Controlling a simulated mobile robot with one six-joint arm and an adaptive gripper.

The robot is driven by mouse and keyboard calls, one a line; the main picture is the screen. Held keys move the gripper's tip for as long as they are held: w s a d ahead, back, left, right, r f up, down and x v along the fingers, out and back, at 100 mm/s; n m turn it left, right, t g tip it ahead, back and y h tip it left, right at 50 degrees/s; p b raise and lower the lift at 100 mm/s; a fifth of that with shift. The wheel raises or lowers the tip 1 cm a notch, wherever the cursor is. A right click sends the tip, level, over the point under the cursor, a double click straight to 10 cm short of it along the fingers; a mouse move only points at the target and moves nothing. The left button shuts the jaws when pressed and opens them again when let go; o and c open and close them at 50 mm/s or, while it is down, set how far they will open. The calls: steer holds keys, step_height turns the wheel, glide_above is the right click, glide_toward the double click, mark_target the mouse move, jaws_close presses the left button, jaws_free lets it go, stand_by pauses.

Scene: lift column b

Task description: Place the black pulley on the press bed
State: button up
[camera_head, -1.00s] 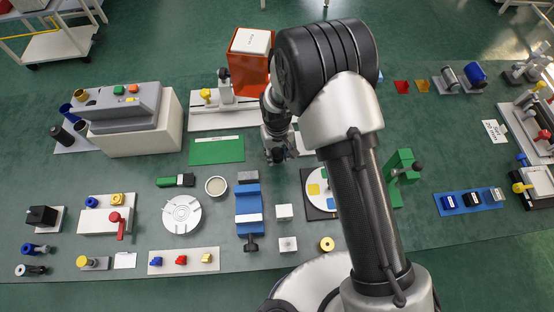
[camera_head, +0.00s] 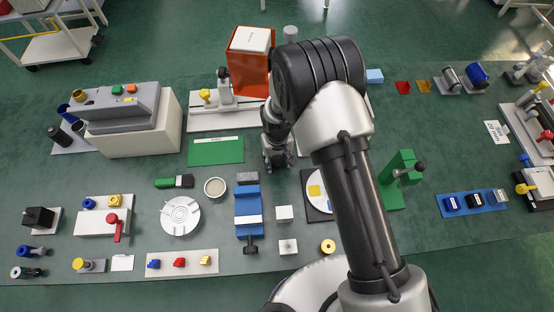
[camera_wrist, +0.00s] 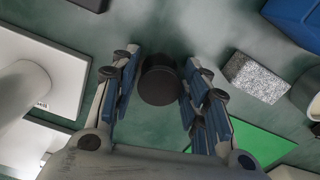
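A black round piece, which I take to be the black pulley (camera_wrist: 158,86), lies between the two fingers of my gripper (camera_wrist: 160,72) in the wrist view. The fingers are spread on either side of it, with what look like narrow gaps. In the head view my gripper (camera_head: 278,160) points down low over the table's middle, just right of the green mat, and the pulley cannot be made out there. The green press (camera_head: 403,172) with a dark lever stands to the right of my arm. Its bed is partly hidden by the arm.
A green mat (camera_head: 215,150) lies left of the gripper. A blue vise (camera_head: 248,205) stands in front of it, and a white-based fixture (camera_head: 222,118) and an orange bin (camera_head: 247,80) stand behind. A disc on a dark plate (camera_head: 312,203) is partly hidden by my arm.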

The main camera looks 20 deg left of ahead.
steer(key=shift+o, duration=0.9)
step_height(320, 180, up, 12)
steer(key=p, duration=0.3)
steer(key=shift+r, duration=0.2)
step_height(320, 180, up, 12)
steer(key=m, duration=0.2)
glide_above(277, 160)
steer(key=w+d, duration=0.3)
steer(key=d, duration=0.3)
steer(key=s+d+r+m+t, duration=0.2)
steer(key=d+r, duration=0.9)
steer(key=r, duration=0.1)
steer(key=s+d+r+m+t, duration=0.1)
steer(key=s+d+r+m, duration=0.1)
steer(key=s+d+r, duration=0.4)
steer(key=s+d, duration=0.1)
steer(key=d, duration=0.2)
steer(key=shift+s+r+y, duration=0.15)
steer(key=shift+r+y, duration=0.15)
steer(key=shift+r, duration=0.1)
steer(key=shift+o, duration=0.6)
steer(key=s+d+r+m+t, duration=0.1)
steer(key=s+d+m, duration=0.1)
steer(key=s+d, duration=0.4)
steer(key=s, duration=0.3)
steer(key=shift+s+d+r+t, duration=0.2)
steer(key=shift+s+r+t, duration=0.1)
steer(key=shift+s, duration=0.1)
